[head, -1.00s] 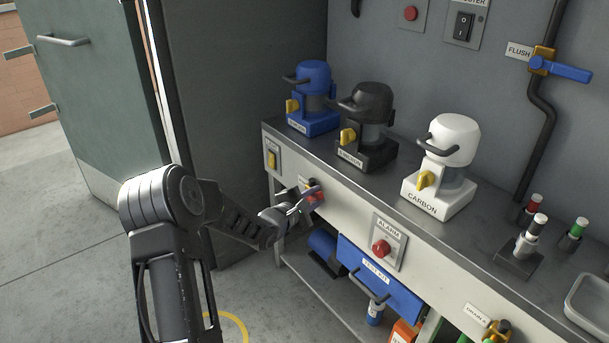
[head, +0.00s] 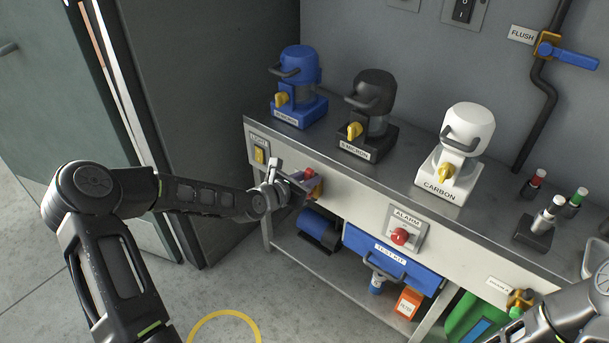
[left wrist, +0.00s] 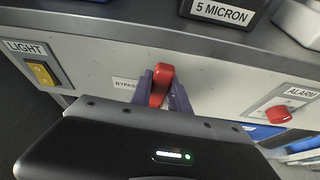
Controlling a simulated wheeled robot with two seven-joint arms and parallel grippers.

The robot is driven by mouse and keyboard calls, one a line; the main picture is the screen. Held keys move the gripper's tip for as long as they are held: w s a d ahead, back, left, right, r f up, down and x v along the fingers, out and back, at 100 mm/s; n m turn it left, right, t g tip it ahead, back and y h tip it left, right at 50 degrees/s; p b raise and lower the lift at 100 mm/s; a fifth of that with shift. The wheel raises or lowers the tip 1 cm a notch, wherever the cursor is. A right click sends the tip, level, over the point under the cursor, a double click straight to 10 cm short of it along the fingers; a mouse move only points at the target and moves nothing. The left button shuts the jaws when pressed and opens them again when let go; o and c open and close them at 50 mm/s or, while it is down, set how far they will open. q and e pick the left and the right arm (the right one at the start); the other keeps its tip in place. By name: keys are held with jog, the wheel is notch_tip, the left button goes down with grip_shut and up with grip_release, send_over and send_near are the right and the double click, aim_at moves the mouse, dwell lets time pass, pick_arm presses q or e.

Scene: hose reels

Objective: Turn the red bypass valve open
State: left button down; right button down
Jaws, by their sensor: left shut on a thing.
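The red bypass valve handle (left wrist: 161,84) is on the bench's front panel, to the right of the BYPASS label (left wrist: 125,84). In the left wrist view it stands nearly upright, tilted slightly. My left gripper (left wrist: 166,97) is shut on it, with one purple-grey finger on each side. In the head view the left gripper (head: 303,184) reaches the panel from the left, and the red handle (head: 311,174) shows only in part behind it. The valve's body is mostly hidden. My right arm shows at the lower right corner, but its fingers are out of the picture.
The yellow LIGHT switch (head: 259,155) is left of the valve. The red ALARM button (head: 400,236) is to the right, above the blue TEST KIT drawer (head: 390,262). Filter housings stand on the bench top (head: 300,135). The blue FLUSH lever (head: 572,57) is on the wall.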

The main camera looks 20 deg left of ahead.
pick_arm(q)
jog(key=shift+w+a+n, duration=0.1)
jog(key=shift+a+n, duration=0.2)
dwell(0.4)
jog(key=c, duration=1.2)
grip_release()
jog(key=shift+c, duration=0.2)
jog(key=p+v, duration=0.1)
jog(key=v, duration=0.6)
jog(key=shift+s+a+r, duration=0.2)
jog(key=shift+s, duration=0.1)
